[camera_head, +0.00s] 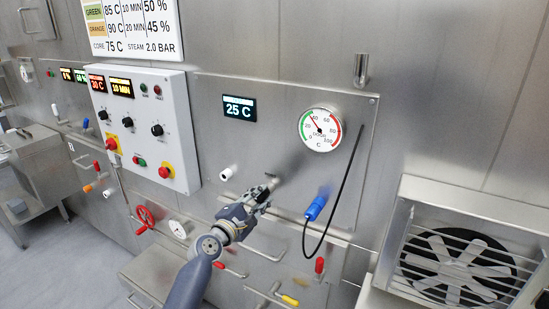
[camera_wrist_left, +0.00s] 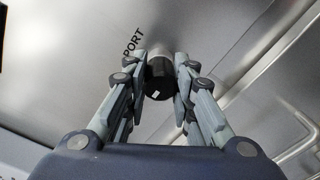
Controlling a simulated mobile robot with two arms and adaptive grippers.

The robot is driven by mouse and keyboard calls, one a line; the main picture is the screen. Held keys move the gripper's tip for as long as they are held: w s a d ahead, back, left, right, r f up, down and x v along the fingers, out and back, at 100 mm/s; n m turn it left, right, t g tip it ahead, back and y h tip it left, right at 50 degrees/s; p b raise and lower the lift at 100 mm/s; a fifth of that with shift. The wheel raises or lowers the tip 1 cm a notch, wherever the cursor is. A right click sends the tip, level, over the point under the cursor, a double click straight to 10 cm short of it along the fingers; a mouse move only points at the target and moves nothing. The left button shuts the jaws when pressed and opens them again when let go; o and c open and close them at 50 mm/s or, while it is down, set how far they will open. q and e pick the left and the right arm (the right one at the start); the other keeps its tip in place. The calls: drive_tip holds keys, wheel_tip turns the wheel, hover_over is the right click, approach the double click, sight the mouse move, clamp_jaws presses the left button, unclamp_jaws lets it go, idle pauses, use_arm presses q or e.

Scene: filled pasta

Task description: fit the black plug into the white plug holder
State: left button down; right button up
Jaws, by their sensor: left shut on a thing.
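The black plug (camera_wrist_left: 159,82) sits between the two fingers of my left gripper (camera_wrist_left: 160,92) in the left wrist view. Its dark end faces the camera. A silver metal part shows just beyond it, by the word PORT on the steel panel; I cannot tell whether the plug is seated there or apart. In the head view my left gripper (camera_head: 262,192) is close to the panel, below the 25 C display, and the plug is mostly hidden. The white plug holder (camera_head: 228,172) is a short white cylinder sticking out of the panel, left of the gripper. My right gripper is not in view.
A blue plug (camera_head: 316,206) with a hanging black cable is right of my left gripper. A round gauge (camera_head: 320,129) is above it. A white control box (camera_head: 145,125) stands out at the left. A fan housing (camera_head: 459,254) juts out at the lower right. Handles and valves lie below.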

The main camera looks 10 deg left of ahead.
use_arm(q)
drive_tip(key=shift+s+a+p, duration=0.3)
drive_tip(key=shift+s+p, duration=0.05)
drive_tip(key=shift+s, duration=0.3)
idle(0.8)
drive_tip(key=shift+s+a, duration=0.1)
drive_tip(key=shift+s, duration=0.2)
drive_tip(key=shift+p+v, duration=1)
drive_tip(key=shift+v, duration=1.45)
